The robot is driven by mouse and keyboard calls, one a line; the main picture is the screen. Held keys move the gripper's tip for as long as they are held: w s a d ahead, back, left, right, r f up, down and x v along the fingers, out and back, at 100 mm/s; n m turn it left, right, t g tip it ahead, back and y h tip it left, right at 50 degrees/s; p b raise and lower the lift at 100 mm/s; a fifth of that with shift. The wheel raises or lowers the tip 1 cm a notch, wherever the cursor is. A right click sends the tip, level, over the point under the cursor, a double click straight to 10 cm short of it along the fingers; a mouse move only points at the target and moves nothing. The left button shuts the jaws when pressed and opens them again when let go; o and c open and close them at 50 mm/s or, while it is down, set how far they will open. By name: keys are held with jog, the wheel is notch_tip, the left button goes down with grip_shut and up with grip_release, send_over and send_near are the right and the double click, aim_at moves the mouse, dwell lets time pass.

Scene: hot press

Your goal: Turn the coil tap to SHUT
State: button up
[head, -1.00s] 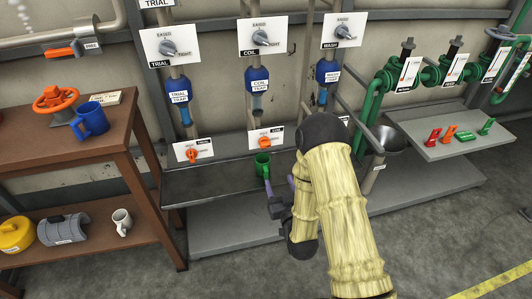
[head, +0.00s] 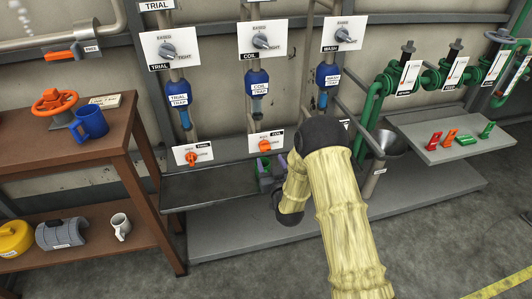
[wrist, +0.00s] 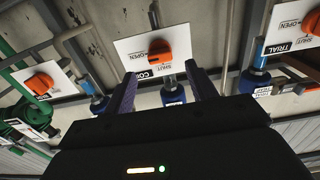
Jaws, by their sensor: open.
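The coil tap is an orange knob (head: 264,145) on a white plate low on the coil pipe, below the blue coil trap (head: 257,83). In the wrist view the coil tap knob (wrist: 155,54) is seen close, with SHUT and OPEN printed on its plate (wrist: 180,42). I cannot tell clearly which mark the knob points to. My gripper (head: 271,172) is open just below and in front of the plate. Its two purple fingers (wrist: 164,87) stand apart in the wrist view, with the knob beyond and between their tips, seemingly not touched.
The trial tap (head: 192,158) is to the left, and another orange tap (wrist: 38,82) shows in the wrist view.

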aim_at(266, 151)
jog(key=x, duration=0.6)
jog(key=shift+w+b, duration=0.1)
jog(key=shift+b, duration=0.25)
jog(key=c, duration=1)
